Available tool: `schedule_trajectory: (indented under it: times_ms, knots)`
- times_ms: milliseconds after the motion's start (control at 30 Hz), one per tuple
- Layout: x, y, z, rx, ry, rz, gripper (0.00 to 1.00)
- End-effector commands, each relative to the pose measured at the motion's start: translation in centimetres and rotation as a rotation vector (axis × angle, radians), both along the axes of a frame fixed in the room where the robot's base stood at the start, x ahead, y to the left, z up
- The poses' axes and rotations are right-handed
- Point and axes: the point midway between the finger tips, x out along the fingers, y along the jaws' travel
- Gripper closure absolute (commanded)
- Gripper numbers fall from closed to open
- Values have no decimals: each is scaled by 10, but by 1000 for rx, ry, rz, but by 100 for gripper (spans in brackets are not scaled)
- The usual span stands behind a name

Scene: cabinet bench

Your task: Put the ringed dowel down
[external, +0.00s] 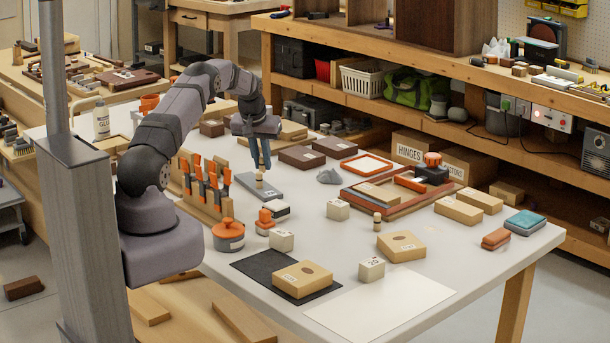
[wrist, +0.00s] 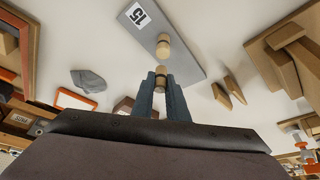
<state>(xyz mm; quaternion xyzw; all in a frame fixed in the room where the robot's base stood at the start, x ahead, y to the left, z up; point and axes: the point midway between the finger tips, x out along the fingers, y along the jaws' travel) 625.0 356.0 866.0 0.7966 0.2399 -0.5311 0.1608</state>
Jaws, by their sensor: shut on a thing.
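My gripper (external: 262,166) points straight down over a grey plate (external: 272,191) near the middle left of the bench. It is shut on a small pale wooden dowel (external: 259,177), which is upright below the fingertips. In the wrist view, wood shows between the fingertips (wrist: 160,80) and more pale wood (wrist: 163,47) shows beyond them, over the plate (wrist: 187,62) with its "15" label. I cannot tell whether the dowel touches the plate. A second dowel (external: 377,221) with a dark band stands on the bench to the right.
An orange-handled tool rack (external: 203,200) stands left of the plate, with dark blocks (external: 301,157) behind it. A grey lump (external: 329,177) lies to its right.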

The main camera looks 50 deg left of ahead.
Motion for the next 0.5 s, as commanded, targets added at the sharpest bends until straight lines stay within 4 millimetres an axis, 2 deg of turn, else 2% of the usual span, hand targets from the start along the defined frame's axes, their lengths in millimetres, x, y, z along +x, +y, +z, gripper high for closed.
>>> schedule_trajectory:
  times_ms: [233, 500]
  knots:
    - [-1, 0, -27, -1, 2, 0, 100]
    - [0, 0, -29, 0, 0, 0, 100]
